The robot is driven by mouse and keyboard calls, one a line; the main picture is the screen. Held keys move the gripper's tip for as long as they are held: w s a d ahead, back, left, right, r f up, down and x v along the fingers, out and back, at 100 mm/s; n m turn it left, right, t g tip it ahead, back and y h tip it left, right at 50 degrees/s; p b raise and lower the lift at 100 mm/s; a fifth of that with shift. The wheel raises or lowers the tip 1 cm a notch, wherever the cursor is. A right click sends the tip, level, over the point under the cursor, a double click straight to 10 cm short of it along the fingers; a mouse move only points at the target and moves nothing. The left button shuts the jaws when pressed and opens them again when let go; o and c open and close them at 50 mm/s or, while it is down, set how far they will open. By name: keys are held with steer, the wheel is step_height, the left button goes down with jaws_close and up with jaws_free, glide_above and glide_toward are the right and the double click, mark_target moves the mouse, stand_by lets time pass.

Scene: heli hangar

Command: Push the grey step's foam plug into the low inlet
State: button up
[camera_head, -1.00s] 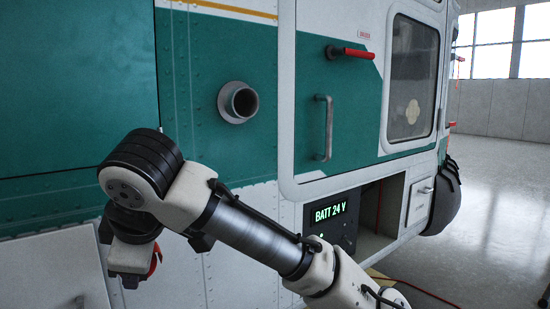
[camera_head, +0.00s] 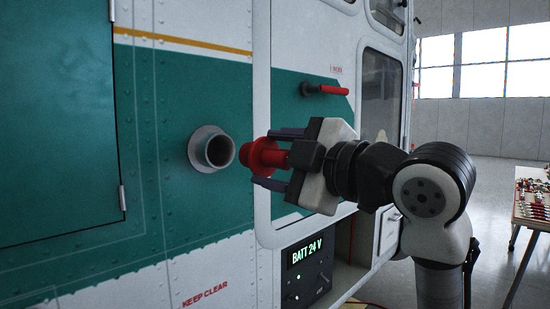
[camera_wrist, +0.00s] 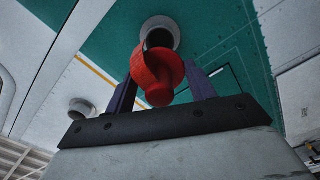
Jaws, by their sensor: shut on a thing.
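A red foam plug (camera_head: 264,157) with a wide flange is held in my gripper (camera_head: 274,160), which is shut on it. The plug's front faces left toward the grey round inlet (camera_head: 218,150) on the green side panel. A small gap shows between plug and inlet in the head view. In the wrist view, the plug (camera_wrist: 157,75) sits between the dark fingers and overlaps the lower part of the inlet's rim (camera_wrist: 161,28). The plug hides part of the opening. No grey step shows.
A second grey round fitting (camera_wrist: 82,108) shows at the left in the wrist view. A panel reading BATT 24 V (camera_head: 306,262) is below. A table with small items (camera_head: 534,200) stands at right.

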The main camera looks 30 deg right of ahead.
steer(key=shift+p+x, duration=0.35)
steer(key=shift+x, duration=3.8)
steer(key=shift+x, duration=1.2)
steer(key=o, duration=1.1)
steer(key=shift+f, duration=0.1)
steer(key=shift+c, duration=0.2)
steer(key=shift+d, duration=0.1)
steer(key=b, duration=0.4)
glide_toward(240, 154)
steer(key=shift+w+d+f, duration=0.15)
steer(key=shift+w+d, duration=0.65)
steer(key=shift+w, duration=0.1)
